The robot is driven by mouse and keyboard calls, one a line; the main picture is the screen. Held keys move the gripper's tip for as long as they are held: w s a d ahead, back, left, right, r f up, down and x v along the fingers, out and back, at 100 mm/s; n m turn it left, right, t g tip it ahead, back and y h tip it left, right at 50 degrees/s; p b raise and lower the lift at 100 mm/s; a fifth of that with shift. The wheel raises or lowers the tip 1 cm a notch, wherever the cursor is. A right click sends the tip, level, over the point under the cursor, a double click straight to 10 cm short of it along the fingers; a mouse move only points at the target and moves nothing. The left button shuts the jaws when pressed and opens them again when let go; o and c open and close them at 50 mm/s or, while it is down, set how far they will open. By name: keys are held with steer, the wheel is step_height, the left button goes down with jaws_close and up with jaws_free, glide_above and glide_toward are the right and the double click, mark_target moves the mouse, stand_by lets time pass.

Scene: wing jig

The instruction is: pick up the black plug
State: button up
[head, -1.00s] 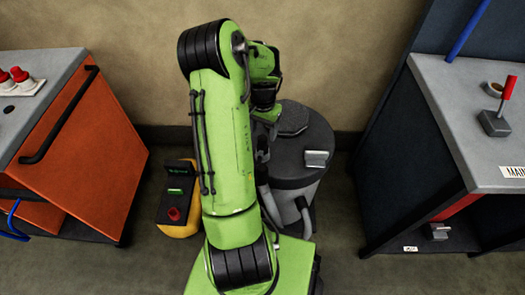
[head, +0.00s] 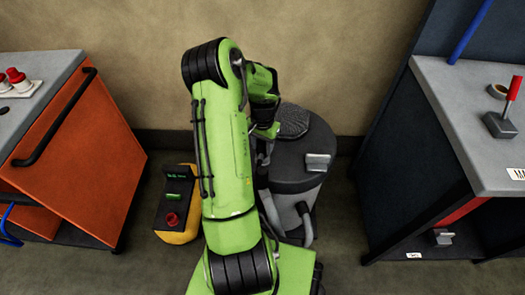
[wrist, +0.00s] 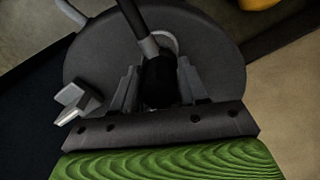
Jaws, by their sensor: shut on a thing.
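The black plug (wrist: 158,85) is in the wrist view, between the two grey fingers of my gripper (wrist: 160,90). My gripper is shut on it. A grey collar and a dark hose or cable run up from the plug to the top edge. The plug's lower end is hidden by the gripper's dark mounting plate. In the head view my green arm covers the middle, and I cannot make out the plug or the fingers there.
A dark round drum (head: 289,172) with a grey latch (head: 317,162) stands beside my arm and lies beneath my gripper in the wrist view. A yellow-and-black box (head: 176,212) is on the floor. An orange cabinet (head: 85,165) stands left, a grey-topped bench (head: 465,110) right.

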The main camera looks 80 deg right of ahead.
step_height(320, 180, up, 10)
steer(key=p, duration=0.3)
steer(key=shift+r+p, duration=0.15)
steer(key=shift+p, duration=0.15)
steer(key=shift+r+p, duration=1.1)
steer(key=shift+r, duration=0.25)
